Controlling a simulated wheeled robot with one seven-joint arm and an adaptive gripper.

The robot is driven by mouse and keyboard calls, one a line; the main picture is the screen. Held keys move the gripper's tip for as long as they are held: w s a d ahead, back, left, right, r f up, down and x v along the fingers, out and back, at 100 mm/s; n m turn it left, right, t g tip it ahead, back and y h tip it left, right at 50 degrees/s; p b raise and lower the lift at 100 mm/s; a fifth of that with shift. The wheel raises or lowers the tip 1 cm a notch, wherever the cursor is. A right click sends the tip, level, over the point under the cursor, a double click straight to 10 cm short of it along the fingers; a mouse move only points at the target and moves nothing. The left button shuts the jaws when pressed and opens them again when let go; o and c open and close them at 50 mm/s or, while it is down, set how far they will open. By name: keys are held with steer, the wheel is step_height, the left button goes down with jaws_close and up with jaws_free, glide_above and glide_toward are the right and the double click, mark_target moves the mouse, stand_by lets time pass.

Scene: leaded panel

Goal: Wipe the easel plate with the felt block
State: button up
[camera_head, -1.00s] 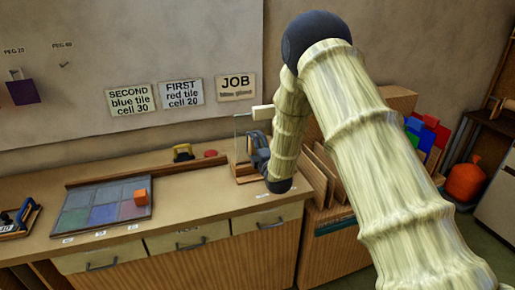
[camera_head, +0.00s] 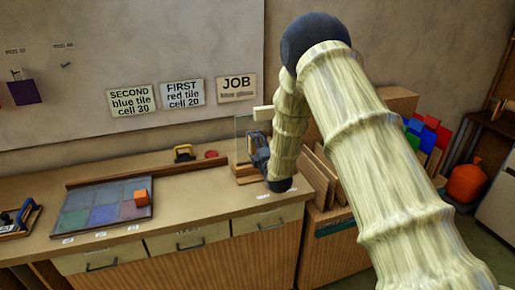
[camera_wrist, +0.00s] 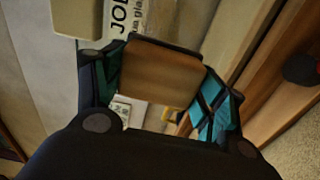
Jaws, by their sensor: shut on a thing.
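The easel plate (camera_head: 242,135) is a clear upright pane in a wooden stand at the right end of the bench. My gripper (camera_head: 259,152) is at the right side of the pane, close to it. In the wrist view, its two fingers are shut on a brown block (camera_wrist: 160,75), which I take to be the felt block. The block's far face is hidden, so I cannot tell whether it touches the plate. The plate is not clear in the wrist view.
A pale block (camera_head: 263,112) shows just above my gripper. Wooden racks (camera_head: 318,178) stand close on the right.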

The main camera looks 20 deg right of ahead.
steer(key=shift+w, duration=0.45)
steer(key=d+b, duration=0.4)
steer(key=d, duration=0.6)
steer(key=shift+w+d, duration=0.15)
steer(key=shift+d, duration=0.15)
stand_by(1.1)
steer(key=shift+a+r+b, duration=0.1)
steer(key=shift+a+b, duration=0.75)
steer(key=shift+a, duration=1.05)
steer(key=shift+a+b, duration=1.1)
steer(key=shift+a, duration=2.4)
